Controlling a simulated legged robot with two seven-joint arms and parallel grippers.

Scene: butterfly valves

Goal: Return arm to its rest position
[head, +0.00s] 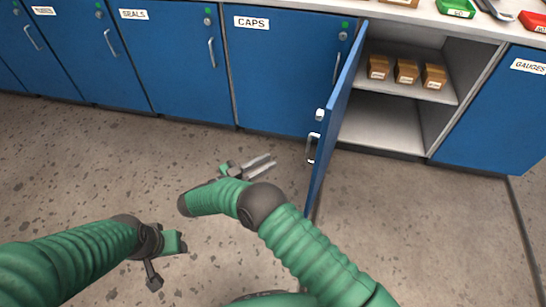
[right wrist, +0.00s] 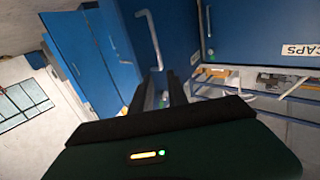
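My right arm (head: 310,250) comes in from the lower right and bends at a dark joint. My right gripper (head: 262,165) is left of the open blue door (head: 335,125), above the floor and apart from the door's handle (head: 312,147). Its two grey fingers are parted with nothing between them. The parted fingers also show in the right wrist view (right wrist: 160,95). My left arm (head: 75,255) comes in from the left. My left gripper (head: 165,262) is low over the floor; its fingertips do not show clearly.
The open cabinet's shelf (head: 438,95) holds several brown boxes (head: 406,71). Shut blue cabinets, including CAPS (head: 280,75) and GAUGES (head: 505,125), line the back. A green bin (head: 457,8) and a red bin (head: 533,20) stand on the countertop. The floor in front is clear.

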